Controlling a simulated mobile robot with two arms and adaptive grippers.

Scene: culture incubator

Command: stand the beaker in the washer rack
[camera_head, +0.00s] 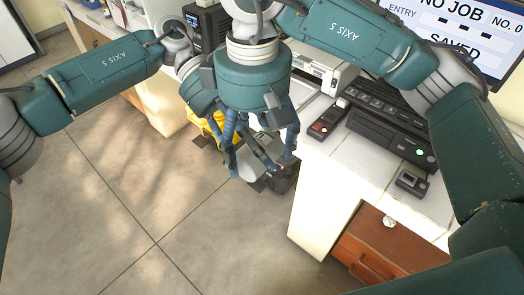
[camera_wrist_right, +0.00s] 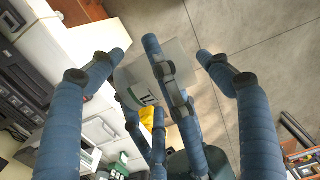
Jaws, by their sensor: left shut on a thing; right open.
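The beaker (camera_wrist_right: 132,76) is a pale, see-through vessel with dark printed marks in the right wrist view. My left gripper (camera_wrist_right: 139,64) is shut on it, with blue fingers across its wall. My right gripper (camera_wrist_right: 162,57) is open, its fingers spread to either side of the beaker and the left fingers, with no clear contact. In the head view the beaker (camera_head: 248,160) is a pale patch among the crowded fingers, above the floor beside the counter. The right gripper (camera_head: 265,155) partly hides it and the left gripper there. I cannot make out a washer rack.
A white counter (camera_head: 347,168) at right carries a black device (camera_head: 390,138) with a green light and a small red-and-black box (camera_head: 328,119). A screen (camera_head: 470,35) stands behind. Wooden drawers (camera_head: 375,262) lie below. A yellow object (camera_head: 207,128) is behind the grippers. Floor at left is clear.

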